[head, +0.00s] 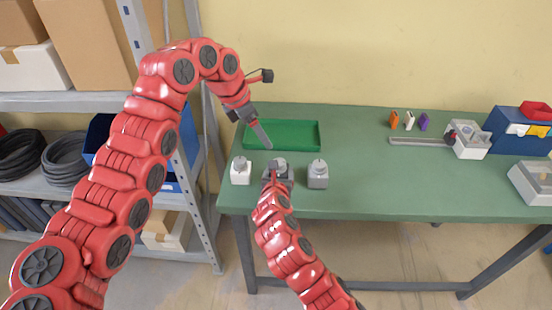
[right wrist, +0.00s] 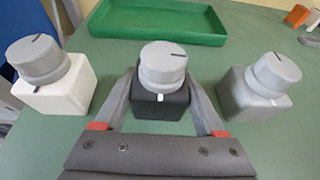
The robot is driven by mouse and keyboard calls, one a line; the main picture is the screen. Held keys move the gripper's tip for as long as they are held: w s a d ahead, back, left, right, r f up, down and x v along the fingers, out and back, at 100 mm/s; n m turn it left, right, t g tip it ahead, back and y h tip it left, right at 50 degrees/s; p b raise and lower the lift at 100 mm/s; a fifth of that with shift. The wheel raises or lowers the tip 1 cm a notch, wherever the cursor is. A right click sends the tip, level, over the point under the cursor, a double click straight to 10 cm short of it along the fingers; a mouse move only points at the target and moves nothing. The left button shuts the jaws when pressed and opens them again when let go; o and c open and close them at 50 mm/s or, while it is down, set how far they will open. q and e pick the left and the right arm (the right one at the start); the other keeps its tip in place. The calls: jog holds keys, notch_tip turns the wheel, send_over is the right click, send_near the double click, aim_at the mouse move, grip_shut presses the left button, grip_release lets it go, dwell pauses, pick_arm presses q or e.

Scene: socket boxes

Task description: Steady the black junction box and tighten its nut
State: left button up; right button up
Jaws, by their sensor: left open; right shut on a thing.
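The black junction box (right wrist: 172,108) stands between a white box (right wrist: 60,92) and a grey box (right wrist: 245,100). A round grey nut (right wrist: 163,66) with a dark line on its top sits on the black box; a small white mark shows on the box below it. My right gripper (right wrist: 163,112) is shut on the black box, one finger at each side. In the head view my right gripper (head: 277,172) partly covers that box. My left gripper (head: 261,134) is open and empty, above the front part of the green tray, behind the boxes and apart from the nut.
The green tray (head: 305,123) lies behind the boxes. To the right are small orange, white and purple blocks (head: 409,120), a long grey tool (head: 420,141) beside a light box, and a blue bin (head: 515,135). The table (head: 400,185) is clear in front right.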

pick_arm(q)
jog(key=x, duration=1.2)
jog(key=shift+s, duration=0.1)
jog(key=shift+c, duration=0.3)
grip_shut()
